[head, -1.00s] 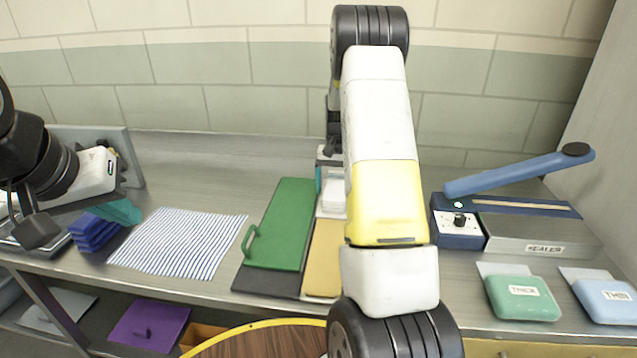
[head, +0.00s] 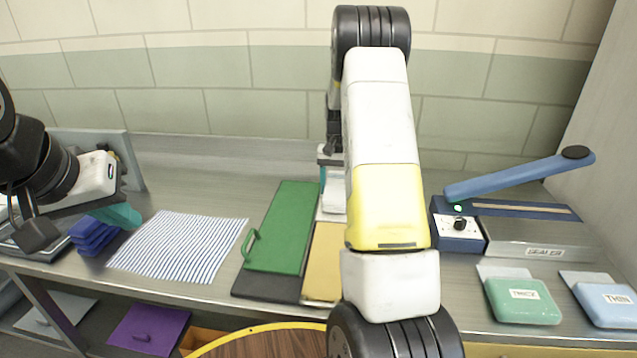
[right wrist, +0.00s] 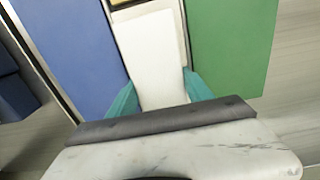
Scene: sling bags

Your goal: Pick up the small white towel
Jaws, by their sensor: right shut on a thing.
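The small white towel (right wrist: 152,55) is a flat white folded piece between the teal fingers of my right gripper (right wrist: 160,95) in the right wrist view. A finger stands at each side of it, and the gripper is shut on it. In the head view my right arm hides most of this gripper; part of the towel (head: 335,197) shows left of the arm. My left gripper (head: 118,215) is at the far left, by the folded blue cloths; only part of its teal fingers shows, so I cannot tell its opening.
A green board (head: 283,225) on a dark one and a tan board (head: 323,262) lie near the towel. A striped cloth (head: 180,246) lies to the left. A blue-armed sealer (head: 530,236), a green pouch (head: 522,301) and a light-blue pouch (head: 610,303) are at right.

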